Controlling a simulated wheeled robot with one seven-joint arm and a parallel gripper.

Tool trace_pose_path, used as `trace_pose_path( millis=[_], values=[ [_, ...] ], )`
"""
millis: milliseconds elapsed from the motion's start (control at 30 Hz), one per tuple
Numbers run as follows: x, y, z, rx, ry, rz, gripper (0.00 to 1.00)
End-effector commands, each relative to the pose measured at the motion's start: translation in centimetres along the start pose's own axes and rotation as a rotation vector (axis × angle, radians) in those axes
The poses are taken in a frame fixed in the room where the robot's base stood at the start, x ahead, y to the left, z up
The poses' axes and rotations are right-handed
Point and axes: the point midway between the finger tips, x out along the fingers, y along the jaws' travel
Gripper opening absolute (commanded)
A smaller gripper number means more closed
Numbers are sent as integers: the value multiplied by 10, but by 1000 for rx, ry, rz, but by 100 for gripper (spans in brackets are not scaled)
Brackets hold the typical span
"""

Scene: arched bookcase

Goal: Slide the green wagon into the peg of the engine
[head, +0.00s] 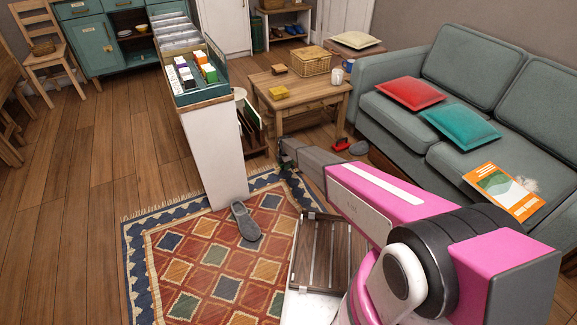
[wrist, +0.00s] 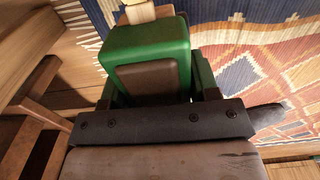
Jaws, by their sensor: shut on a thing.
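The green wagon (wrist: 150,48) is a rounded green block with a brown panel, seen close up in the wrist view. My gripper (wrist: 155,95) is shut on it, with the wagon between the fingers. A light wooden piece with a yellow top (wrist: 148,12) shows just beyond the wagon; whether it touches the wagon or belongs to the engine I cannot tell. In the head view my gripper (head: 286,158) is low beside the rug, near the coffee table, and the wagon is not clear there. No engine peg can be made out. A small red object (head: 340,145) lies on the floor by the table.
A wooden coffee table (head: 312,98) carries a basket and small boxes. A white cabinet (head: 212,150) stands left of my gripper. A grey slipper (head: 246,221) lies on the patterned rug (head: 190,265); another (head: 358,148) is near the sofa (head: 440,115). Floor at left is clear.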

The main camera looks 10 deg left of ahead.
Motion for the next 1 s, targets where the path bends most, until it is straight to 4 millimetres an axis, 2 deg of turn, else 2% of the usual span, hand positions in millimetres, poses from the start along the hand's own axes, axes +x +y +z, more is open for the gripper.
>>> trace_pose_path(
  millis=[467, 1000],
  values=[
    [8, 0, 0, 0, 0, 0, 29],
    [51, 0, 0, -1, 0, 0, 29]
  ],
)
